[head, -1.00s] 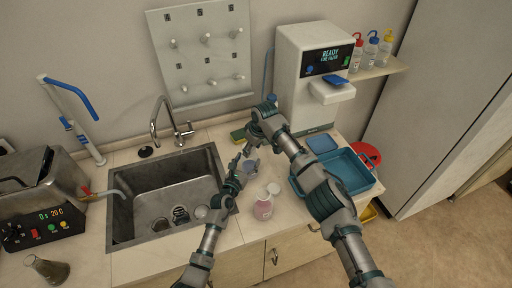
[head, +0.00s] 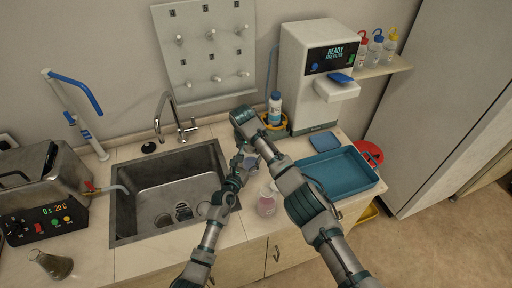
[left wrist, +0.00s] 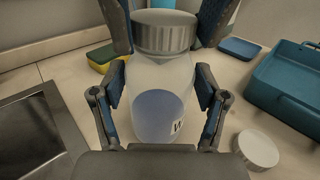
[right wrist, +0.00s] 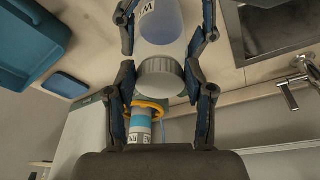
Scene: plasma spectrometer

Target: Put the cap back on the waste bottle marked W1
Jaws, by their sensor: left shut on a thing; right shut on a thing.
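A translucent bottle (left wrist: 160,98) with blue liquid stands upright between the fingers of my left gripper (left wrist: 162,82), which is shut on it. My right gripper (right wrist: 160,70) is shut on this cap (right wrist: 160,82) from above. I cannot tell whether the cap is threaded down. In the head view the bottle (head: 250,161) is mostly hidden by both grippers.
A loose white cap (left wrist: 257,150) lies on the counter right of the bottle. The sink (head: 125,222) is left, the blue tray (head: 345,181) right, and a blue-labelled bottle (head: 275,105) behind.

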